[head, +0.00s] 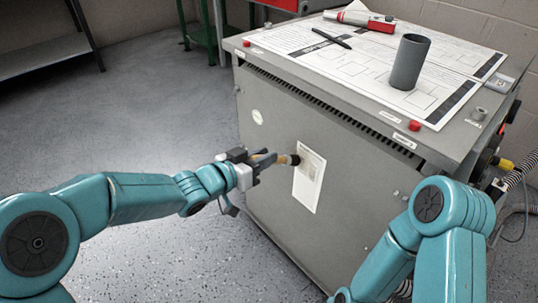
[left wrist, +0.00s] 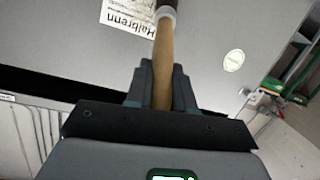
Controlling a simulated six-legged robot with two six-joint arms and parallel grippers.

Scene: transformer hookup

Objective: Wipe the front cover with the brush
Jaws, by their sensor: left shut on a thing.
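The front cover (head: 266,149) is the grey front panel of the cabinet, with a white label sheet (head: 309,180) on it. My left gripper (head: 259,164) is shut on the wooden handle of the brush (head: 285,160). The brush points right, its dark head at the upper left part of the label sheet. Whether it touches the panel I cannot tell. In the left wrist view the brush handle (left wrist: 163,70) runs up from between the jaws, and the front cover (left wrist: 200,40) fills the background. My right arm comes in at lower right; its gripper is not visible.
The cabinet top (head: 258,50) holds paper sheets, a black pen (head: 331,38), a dark grey cylinder (head: 409,62) and a red-and-white tool (head: 360,18). A yellow connector (head: 506,164) and hoses are at the right side. The floor (head: 150,110) left of the cabinet is clear.

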